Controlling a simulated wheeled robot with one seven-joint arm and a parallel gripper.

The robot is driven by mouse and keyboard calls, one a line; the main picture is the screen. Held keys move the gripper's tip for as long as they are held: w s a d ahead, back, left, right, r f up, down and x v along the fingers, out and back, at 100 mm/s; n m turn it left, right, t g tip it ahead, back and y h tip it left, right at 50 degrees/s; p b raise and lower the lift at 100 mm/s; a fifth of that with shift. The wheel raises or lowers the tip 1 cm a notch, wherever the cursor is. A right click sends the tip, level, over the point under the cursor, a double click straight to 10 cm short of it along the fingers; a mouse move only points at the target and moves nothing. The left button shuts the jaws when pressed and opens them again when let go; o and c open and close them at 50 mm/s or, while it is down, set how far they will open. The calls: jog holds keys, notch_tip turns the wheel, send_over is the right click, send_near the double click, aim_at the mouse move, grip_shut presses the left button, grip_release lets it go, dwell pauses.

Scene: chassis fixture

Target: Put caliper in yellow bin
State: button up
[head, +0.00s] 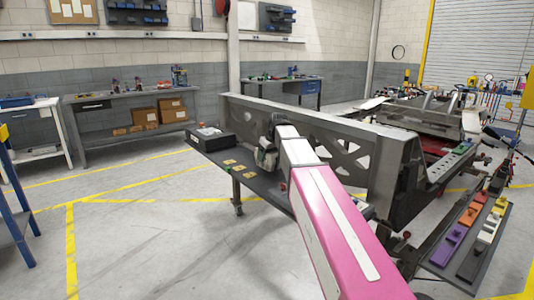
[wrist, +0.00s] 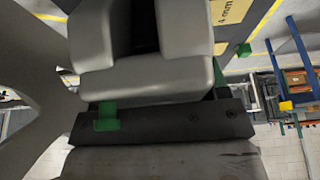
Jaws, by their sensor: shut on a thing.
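My gripper (head: 267,150) is at the far end of my pink and white arm, over the dark shelf beside the long grey chassis rail. In the wrist view, grey gripper parts fill the top middle, with a dark bar (wrist: 165,120) and green bits close below. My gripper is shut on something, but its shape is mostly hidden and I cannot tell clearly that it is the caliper. I cannot make out a yellow bin for certain. A yellow thing (head: 528,92) is cut off at the right edge of the head view.
The dark shelf (head: 225,158) carries a black box (head: 208,136) and yellow labels. The grey chassis rail (head: 330,135) stands right behind my gripper. A side rack of coloured pieces, including a purple one (head: 449,243), is at right.

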jog(key=shift+f, duration=1.3)
jog(key=shift+f, duration=0.15)
jog(key=o, duration=1.7)
jog(key=v, duration=1.1)
jog(key=shift+r, duration=0.35)
jog(key=shift+o, duration=0.3)
jog(key=shift+s+r, duration=0.15)
jog(key=shift+r, duration=0.2)
jog(key=shift+x, duration=5.4)
